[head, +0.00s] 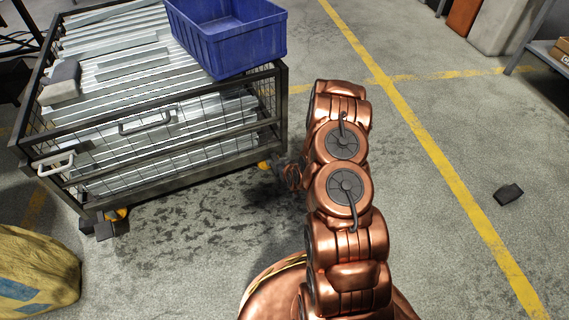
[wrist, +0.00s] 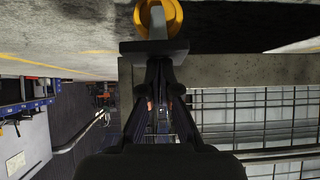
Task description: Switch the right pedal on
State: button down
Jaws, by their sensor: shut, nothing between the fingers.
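The wire-sided cart (head: 190,160) stands at the left on caster wheels with yellow-orange parts. The right caster (head: 264,165) is at the cart's near right corner, beside my copper arm. Its dark pedal (head: 279,170) is small and partly hidden there. In the wrist view, which looks upside down, the yellow caster (wrist: 158,16) is at top centre with the flat dark pedal (wrist: 130,47) before it. My gripper (wrist: 164,62) is shut and empty, its fingertips at the pedal; I cannot tell whether they touch. The left pedal (head: 104,230) is at the cart's near left corner.
A blue bin (head: 228,40) and metal bars lie on the cart. A yellow sack (head: 35,270) is at lower left. A dark block (head: 508,194) lies on the floor at right, beyond a yellow line (head: 440,160). Most floor right of my arm is clear.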

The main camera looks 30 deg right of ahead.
jog(key=shift+s+f+t+p, duration=0.25)
jog(key=shift+f+t+p, duration=0.45)
jog(key=shift+f+t, duration=0.3)
jog(key=shift+w+f+t+p, duration=0.1)
jog(key=shift+f+t+p, duration=0.4)
jog(key=shift+f+t, duration=0.2)
jog(key=shift+h, duration=0.4)
jog(key=s+a+r+p, duration=0.1)
jog(key=s+r+p, duration=0.5)
jog(key=s+r, duration=0.2)
jog(key=shift+s+a, duration=0.2)
jog(key=shift+s, duration=1.1)
